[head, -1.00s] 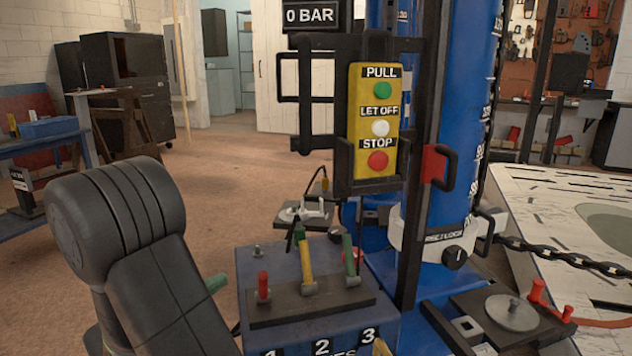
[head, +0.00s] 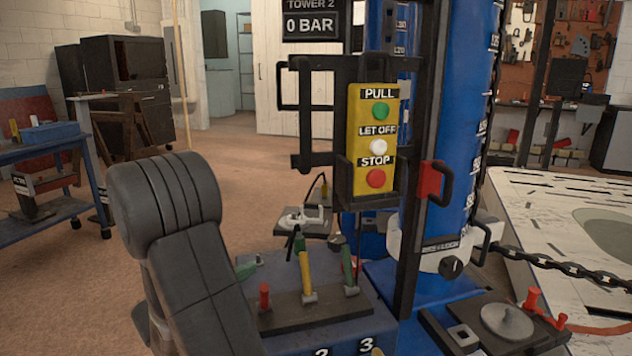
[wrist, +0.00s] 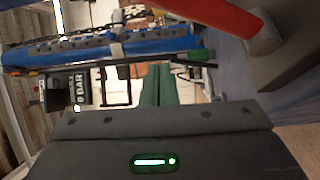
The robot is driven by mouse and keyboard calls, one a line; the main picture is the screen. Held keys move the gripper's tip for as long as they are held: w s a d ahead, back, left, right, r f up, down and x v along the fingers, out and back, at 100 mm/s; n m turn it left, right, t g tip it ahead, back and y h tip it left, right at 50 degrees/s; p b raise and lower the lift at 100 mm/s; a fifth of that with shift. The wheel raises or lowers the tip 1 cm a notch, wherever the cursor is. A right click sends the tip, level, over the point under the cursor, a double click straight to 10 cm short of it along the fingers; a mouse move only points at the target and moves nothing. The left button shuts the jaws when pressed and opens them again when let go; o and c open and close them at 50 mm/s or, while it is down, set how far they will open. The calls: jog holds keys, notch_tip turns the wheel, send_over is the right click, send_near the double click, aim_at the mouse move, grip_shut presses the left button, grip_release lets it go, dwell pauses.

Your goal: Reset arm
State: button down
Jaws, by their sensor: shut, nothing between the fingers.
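My gripper (wrist: 160,72) shows in the wrist view as two green fingers side by side, shut and empty. In the head view, my dark padded arm fills the lower left, and only a bit of green (head: 248,265) shows beyond its right edge, so the fingers are mostly hidden there. The arm stands left of the lever console (head: 375,325), overlapping its left side in the picture. Whether they touch cannot be told. The console bears a red, a yellow and a green lever.
A blue tower (head: 440,130) with a yellow PULL, LET OFF and STOP box (head: 360,145) stands behind the console. A display (head: 310,27) reads 0 BAR. A chain (head: 560,268) runs right to a pale slotted deck (head: 530,215). Open floor (head: 230,160) lies behind my arm.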

jog(key=shift+w+f+n+g+p, duration=0.15)
jog(key=shift+w+n+g+p, duration=0.5)
jog(key=shift+p, duration=2.7)
jog(key=p, duration=0.2)
jog(key=f+n+p, duration=0.1)
jog(key=p, duration=0.2)
jog(key=shift+w+d+n+g+y, duration=0.25)
jog(key=shift+w+y, duration=0.05)
jog(key=shift+y, duration=0.1)
jog(key=p, duration=0.1)
jog(key=n+p, duration=0.1)
jog(key=p, duration=0.1)
jog(key=shift+w+a+f+g, duration=0.1)
jog(key=shift+w+f+g, duration=0.15)
jog(key=shift+w+g, duration=0.1)
jog(key=shift+w+f+p, duration=0.15)
jog(key=shift+f+p, duration=0.1)
jog(key=shift+p, duration=0.35)
